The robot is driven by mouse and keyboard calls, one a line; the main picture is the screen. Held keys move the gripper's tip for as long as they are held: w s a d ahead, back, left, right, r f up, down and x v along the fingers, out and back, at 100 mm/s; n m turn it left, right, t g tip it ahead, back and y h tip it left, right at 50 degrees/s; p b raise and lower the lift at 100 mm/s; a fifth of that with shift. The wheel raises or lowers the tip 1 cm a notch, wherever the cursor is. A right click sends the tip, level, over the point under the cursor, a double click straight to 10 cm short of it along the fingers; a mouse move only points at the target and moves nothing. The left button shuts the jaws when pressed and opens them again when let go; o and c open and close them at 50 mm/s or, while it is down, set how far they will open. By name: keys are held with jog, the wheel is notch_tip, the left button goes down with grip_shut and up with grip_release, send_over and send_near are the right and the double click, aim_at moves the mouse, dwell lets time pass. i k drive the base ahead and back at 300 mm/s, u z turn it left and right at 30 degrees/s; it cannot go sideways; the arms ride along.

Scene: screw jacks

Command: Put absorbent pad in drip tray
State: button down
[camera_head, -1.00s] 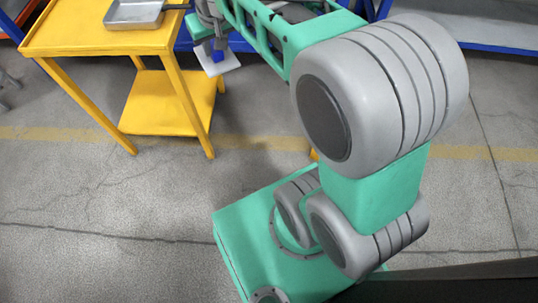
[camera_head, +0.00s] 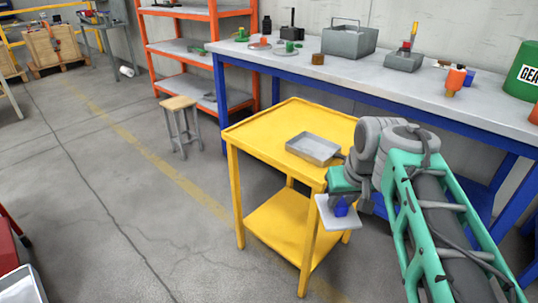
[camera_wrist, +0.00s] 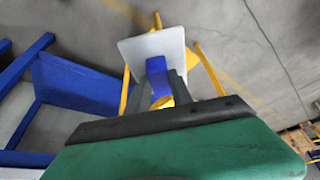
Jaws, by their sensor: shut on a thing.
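The absorbent pad is a flat white square (camera_head: 331,216) with a blue block on it (camera_head: 341,207). My gripper (camera_head: 343,196) holds it at the front right corner of the yellow cart, apart from the tray. In the wrist view the pad (camera_wrist: 150,48) shows beyond my gripper (camera_wrist: 160,84), whose grey fingers are shut on the blue block (camera_wrist: 156,67). The drip tray (camera_head: 312,149) is a shallow grey metal tray on the cart's top, left of and behind my gripper. Its inside looks empty. The wrist view does not show the tray.
The yellow cart (camera_head: 270,135) has a raised rim and a lower shelf. Behind it stands a long blue-legged workbench (camera_head: 300,62) with a toolbox (camera_head: 349,41) and several parts. An orange shelf rack (camera_head: 183,50) and a stool (camera_head: 180,105) stand left. Floor left of the cart is clear.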

aim_at(312, 150)
jog(key=u, duration=1.95)
jog(key=k, duration=0.35)
jog(key=z, duration=1.15)
jog(key=i, duration=1)
jog(key=z, duration=0.05)
